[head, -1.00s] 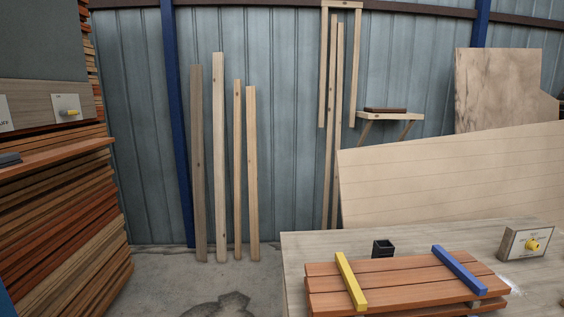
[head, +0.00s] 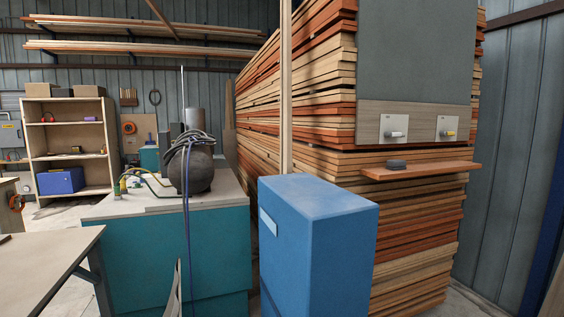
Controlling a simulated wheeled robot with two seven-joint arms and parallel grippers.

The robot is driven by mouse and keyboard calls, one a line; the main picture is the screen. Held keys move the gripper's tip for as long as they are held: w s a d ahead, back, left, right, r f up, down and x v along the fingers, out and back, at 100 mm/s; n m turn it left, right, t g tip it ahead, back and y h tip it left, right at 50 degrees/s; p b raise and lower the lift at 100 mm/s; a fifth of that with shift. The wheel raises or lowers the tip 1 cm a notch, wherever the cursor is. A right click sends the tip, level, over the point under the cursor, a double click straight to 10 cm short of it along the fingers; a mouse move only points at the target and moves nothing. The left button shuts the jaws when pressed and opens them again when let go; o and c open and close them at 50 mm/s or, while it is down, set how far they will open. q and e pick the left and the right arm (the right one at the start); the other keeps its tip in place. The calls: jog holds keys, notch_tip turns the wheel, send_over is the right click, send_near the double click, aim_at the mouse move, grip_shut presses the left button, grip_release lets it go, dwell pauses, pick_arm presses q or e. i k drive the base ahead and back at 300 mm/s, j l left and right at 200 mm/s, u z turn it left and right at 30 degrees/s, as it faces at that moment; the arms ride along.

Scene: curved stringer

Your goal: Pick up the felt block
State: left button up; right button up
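A small dark grey block (head: 396,165) lies on a narrow reddish wooden shelf (head: 425,171) in front of the stacked boards, right of centre. It looks like the felt block, but its material is too small to tell. Neither of my grippers is in view, and nothing is seen touching the block.
A blue cabinet (head: 318,240) stands in front, left of and below the shelf. A teal bench (head: 172,250) holds a dark round tank (head: 192,172) with hoses. A table (head: 40,262) is at left.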

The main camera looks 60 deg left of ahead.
aim_at(395, 164)
jog(key=u, duration=1.1)
